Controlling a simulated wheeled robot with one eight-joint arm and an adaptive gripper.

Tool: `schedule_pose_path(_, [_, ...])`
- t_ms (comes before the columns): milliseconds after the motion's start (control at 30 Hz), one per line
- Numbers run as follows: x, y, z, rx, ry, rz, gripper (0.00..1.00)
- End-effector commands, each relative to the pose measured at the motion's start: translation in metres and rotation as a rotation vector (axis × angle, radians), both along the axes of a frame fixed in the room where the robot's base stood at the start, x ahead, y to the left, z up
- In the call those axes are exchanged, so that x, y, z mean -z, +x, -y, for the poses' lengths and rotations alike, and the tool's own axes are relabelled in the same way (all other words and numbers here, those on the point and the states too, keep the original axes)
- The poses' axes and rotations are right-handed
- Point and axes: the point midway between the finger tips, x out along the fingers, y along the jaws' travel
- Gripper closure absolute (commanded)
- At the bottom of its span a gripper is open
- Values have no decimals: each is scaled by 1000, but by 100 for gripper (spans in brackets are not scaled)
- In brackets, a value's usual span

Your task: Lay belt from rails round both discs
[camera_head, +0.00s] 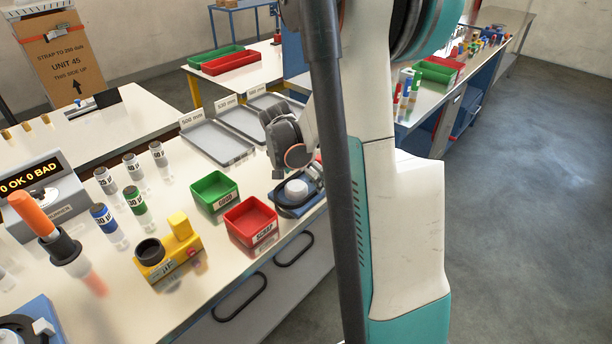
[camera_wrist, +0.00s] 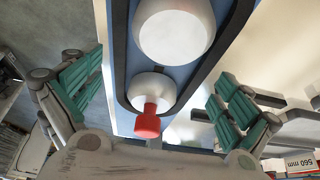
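Two white discs stand on a blue plate (camera_wrist: 181,75) in the wrist view, a nearer large one (camera_wrist: 174,30) and a smaller one (camera_wrist: 153,90). A black belt-like band (camera_wrist: 222,52) curves round the smaller disc and runs along both sides of the large one; its far end is out of frame. A red-tipped part (camera_wrist: 147,123) projects beside the smaller disc. My gripper (camera_wrist: 155,80) is open, its teal pads apart on either side of the plate, with nothing visibly between them. In the head view, the disc unit (camera_head: 297,190) is partly hidden by my arm. Rails cannot be made out clearly.
A green bin (camera_head: 214,190) and a red bin (camera_head: 251,221) stand left of the disc unit. Grey trays (camera_head: 217,142) lie behind. Labelled cylinders and a yellow device (camera_head: 168,250) stand further left. Two black oval loops (camera_head: 294,250) show on the bench front.

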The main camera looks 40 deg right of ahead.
Motion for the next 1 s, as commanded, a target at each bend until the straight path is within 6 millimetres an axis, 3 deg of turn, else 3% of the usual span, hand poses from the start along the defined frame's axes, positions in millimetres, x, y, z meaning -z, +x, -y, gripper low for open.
schedule_pose_path(467, [-8,0,-4,-1,0,0,0])
schedule_pose_path(1000, [-96,-3,-40,-1,0,0,0])
